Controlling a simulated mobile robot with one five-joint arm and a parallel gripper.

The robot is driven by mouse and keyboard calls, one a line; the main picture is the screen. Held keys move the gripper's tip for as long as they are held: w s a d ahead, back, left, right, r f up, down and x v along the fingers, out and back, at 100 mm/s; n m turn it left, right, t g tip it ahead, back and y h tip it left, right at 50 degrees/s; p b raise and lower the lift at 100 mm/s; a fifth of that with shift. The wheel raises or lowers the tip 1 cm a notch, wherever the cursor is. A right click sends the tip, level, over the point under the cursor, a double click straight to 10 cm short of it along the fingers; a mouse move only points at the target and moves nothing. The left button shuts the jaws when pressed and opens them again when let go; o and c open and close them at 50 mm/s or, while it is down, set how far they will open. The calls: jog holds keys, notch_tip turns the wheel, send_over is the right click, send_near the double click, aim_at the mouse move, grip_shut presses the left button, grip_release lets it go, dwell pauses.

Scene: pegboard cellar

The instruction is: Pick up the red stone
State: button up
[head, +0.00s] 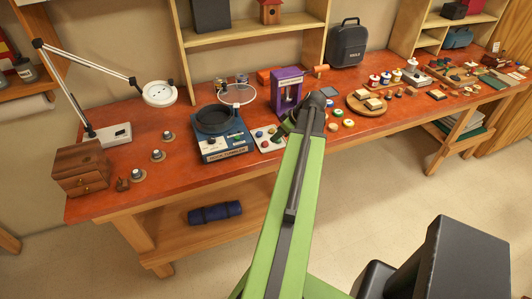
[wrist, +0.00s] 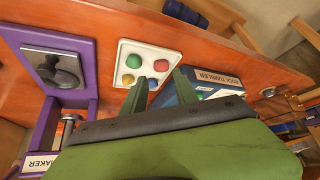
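The red stone appears in line with the gap between the fingertips. Whether the fingers reach down to its height I cannot tell. In the head view the white tray (head: 266,149) is on the bench, partly hidden by my gripper and arm.
The blue rock tumbler (head: 222,146) stands left of the tray, close to one finger in the wrist view. A purple machine (head: 287,88) stands behind the tray. A round wooden board (head: 369,104) lies to the right. Bare orange bench (head: 195,180) shows in front of the tumbler.

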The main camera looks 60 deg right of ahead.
aim_at(266, 143)
jog(key=shift+b+x, duration=0.4)
jog(key=shift+x, duration=0.8)
jog(key=shift+w+f, duration=0.15)
jog(key=shift+f, duration=0.05)
jog(key=b+x, duration=0.4)
jog(key=x, duration=0.1)
jog(key=shift+w+f+b, duration=0.1)
jog(key=shift+w+b, duration=0.15)
jog(key=shift+b, duration=0.05)
jog(key=shift+r, duration=0.2)
grip_shut()
